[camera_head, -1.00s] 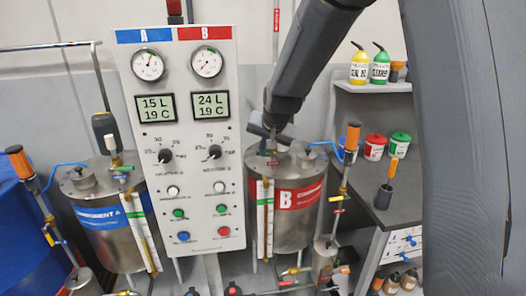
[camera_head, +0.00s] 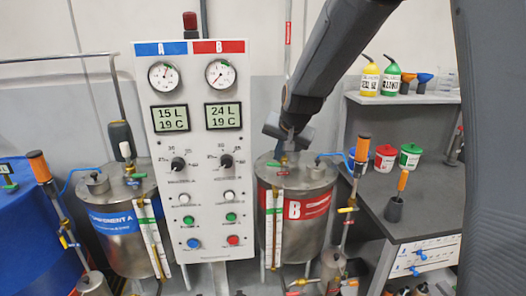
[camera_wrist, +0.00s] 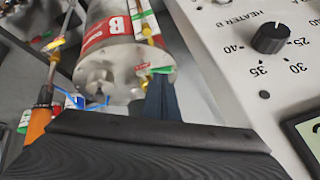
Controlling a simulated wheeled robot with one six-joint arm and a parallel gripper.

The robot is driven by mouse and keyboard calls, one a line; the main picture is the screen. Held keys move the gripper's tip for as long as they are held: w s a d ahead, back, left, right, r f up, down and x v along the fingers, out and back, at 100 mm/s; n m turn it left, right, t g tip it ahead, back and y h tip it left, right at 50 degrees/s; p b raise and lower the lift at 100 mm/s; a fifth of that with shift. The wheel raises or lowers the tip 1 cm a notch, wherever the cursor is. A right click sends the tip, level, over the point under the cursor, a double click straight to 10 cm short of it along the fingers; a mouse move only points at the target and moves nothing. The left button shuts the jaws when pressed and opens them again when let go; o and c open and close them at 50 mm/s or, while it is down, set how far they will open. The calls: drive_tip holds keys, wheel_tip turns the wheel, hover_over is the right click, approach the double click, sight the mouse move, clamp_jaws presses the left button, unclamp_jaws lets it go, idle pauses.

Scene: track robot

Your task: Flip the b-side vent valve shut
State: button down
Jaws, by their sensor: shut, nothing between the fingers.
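The B tank (camera_head: 262,200) is a steel drum with a red band, right of the control panel. A small brass vent fitting with a green lever (camera_head: 282,173) is on its lid. In the wrist view the green lever (camera_wrist: 163,70) and a small red part (camera_wrist: 142,67) show beside the fitting, just beyond my fingertips. My gripper (camera_head: 284,158) points down over the lid, close to the fitting; I cannot tell whether it touches. In the wrist view my fingers (camera_wrist: 160,86) are together and empty. The fingers partly hide the valve.
The control panel (camera_head: 197,100) stands close left of my gripper. The A tank (camera_head: 120,236) has a similar green lever (camera_head: 137,176). An orange-handled pole (camera_head: 361,149) stands right of the B tank. A bench (camera_head: 437,205) with bottles is further right.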

drive_tip(key=s+a+r+b, duration=0.2)
drive_tip(key=s+a, duration=0.3)
drive_tip(key=a, duration=0.1)
drive_tip(key=shift+a+r+b, duration=0.25)
drive_tip(key=shift+r+b, duration=0.05)
drive_tip(key=shift+r, duration=0.1)
